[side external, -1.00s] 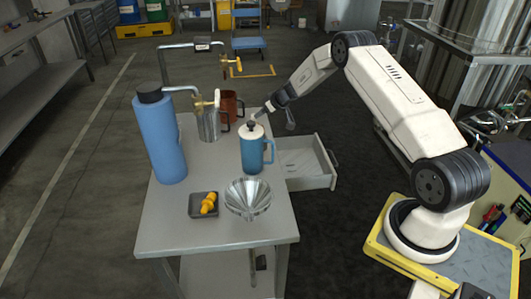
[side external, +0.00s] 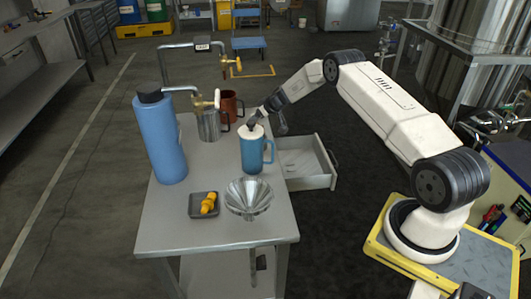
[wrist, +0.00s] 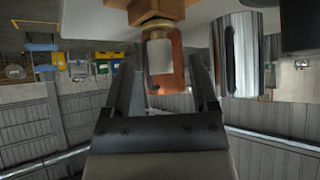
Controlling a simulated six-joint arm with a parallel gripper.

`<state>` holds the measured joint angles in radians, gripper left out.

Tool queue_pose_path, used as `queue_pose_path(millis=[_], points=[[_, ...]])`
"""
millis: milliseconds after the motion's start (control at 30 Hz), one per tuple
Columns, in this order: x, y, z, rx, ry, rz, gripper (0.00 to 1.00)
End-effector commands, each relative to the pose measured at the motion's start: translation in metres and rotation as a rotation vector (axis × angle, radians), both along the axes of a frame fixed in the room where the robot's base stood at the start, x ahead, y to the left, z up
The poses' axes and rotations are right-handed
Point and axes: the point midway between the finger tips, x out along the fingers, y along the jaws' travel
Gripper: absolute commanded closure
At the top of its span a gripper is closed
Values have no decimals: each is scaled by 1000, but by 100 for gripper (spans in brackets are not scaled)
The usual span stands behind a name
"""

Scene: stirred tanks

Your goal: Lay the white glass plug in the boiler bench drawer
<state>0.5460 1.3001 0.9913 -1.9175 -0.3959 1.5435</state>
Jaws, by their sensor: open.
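The boiler bench drawer (side external: 309,181) is pulled out on the right side of the bench; its floor looks bare. My gripper (side external: 266,124) is open at the blue mug's top, one dark finger overlapping the pale rim and the other to its right. I cannot tell whether it touches the mug (side external: 252,158). In the wrist view my gripper (wrist: 165,72) has its fingers apart, with a pale cylindrical piece (wrist: 158,54) under a brown fitting seen between them. I cannot tell whether this piece is the white glass plug, and I cannot make out the plug elsewhere.
A tall blue bottle (side external: 162,140), a metal jug (side external: 209,127), a brown mug (side external: 229,106) and brass-tapped pipes (side external: 232,66) crowd the bench's left and back. A dark tray (side external: 196,212) with yellow-orange pieces and a metal funnel (side external: 248,197) stand in front. The front bench corner is clear.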

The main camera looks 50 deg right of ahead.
Motion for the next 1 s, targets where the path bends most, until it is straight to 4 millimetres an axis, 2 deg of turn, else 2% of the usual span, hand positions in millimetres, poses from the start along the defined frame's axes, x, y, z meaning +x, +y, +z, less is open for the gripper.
queue_pose_path(millis=[467,1000], points=[[20,1,-20,1,0,1,25],[22,0,-22,0,0,0,25]])
